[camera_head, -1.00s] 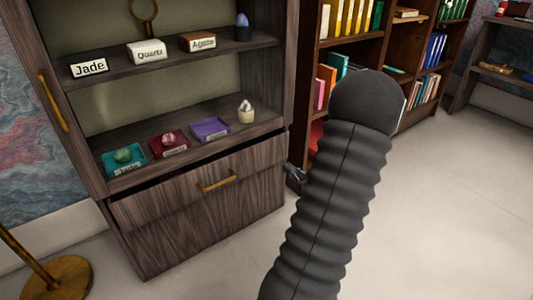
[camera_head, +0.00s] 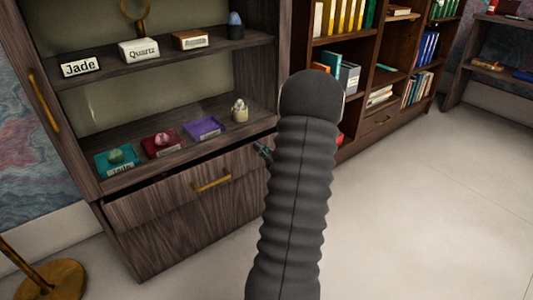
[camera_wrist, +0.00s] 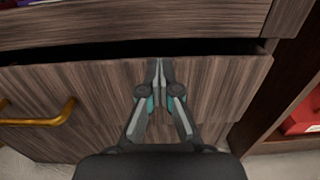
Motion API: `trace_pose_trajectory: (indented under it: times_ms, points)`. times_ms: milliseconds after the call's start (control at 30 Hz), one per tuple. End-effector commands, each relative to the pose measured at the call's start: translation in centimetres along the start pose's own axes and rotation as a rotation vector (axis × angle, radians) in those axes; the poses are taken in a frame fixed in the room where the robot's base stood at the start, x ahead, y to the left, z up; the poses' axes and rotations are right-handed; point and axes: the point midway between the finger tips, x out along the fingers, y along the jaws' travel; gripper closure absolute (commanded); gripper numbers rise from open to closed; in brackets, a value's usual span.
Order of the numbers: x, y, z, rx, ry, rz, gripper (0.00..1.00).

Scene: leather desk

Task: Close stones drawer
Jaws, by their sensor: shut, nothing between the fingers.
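The stones drawer (camera_head: 165,199) is the dark wood drawer below the shelves, with a brass handle (camera_head: 212,181). It is partly open, with a dark gap above its front; the drawer front (camera_wrist: 215,85) and the gap also show in the wrist view. My gripper (camera_wrist: 160,64) is shut and empty, its fingertips at the upper edge of the drawer front, right of the handle (camera_wrist: 40,116). I cannot tell whether they touch it. In the head view my gripper (camera_head: 262,149) shows small at the drawer's right end, partly hidden by my arm.
Coloured trays with stones (camera_head: 162,143) stand on the lower shelf above the drawer. A bookcase (camera_head: 380,122) stands right of the cabinet; a red thing (camera_wrist: 303,118) shows low on the right. A brass stand (camera_head: 52,281) is at lower left. The floor (camera_head: 430,220) at right is clear.

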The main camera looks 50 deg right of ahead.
Motion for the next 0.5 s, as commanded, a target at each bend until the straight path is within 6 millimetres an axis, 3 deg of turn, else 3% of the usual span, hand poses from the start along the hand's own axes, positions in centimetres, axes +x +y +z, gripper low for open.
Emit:
trace_pose_trajectory:
  times_ms: [400,500]
  points:
    - [0.4,0.0,0.0,0.000,0.001,0.000,1.00]
    - [1.5,0.0,-0.2,-0.001,0.002,0.002,1.00]
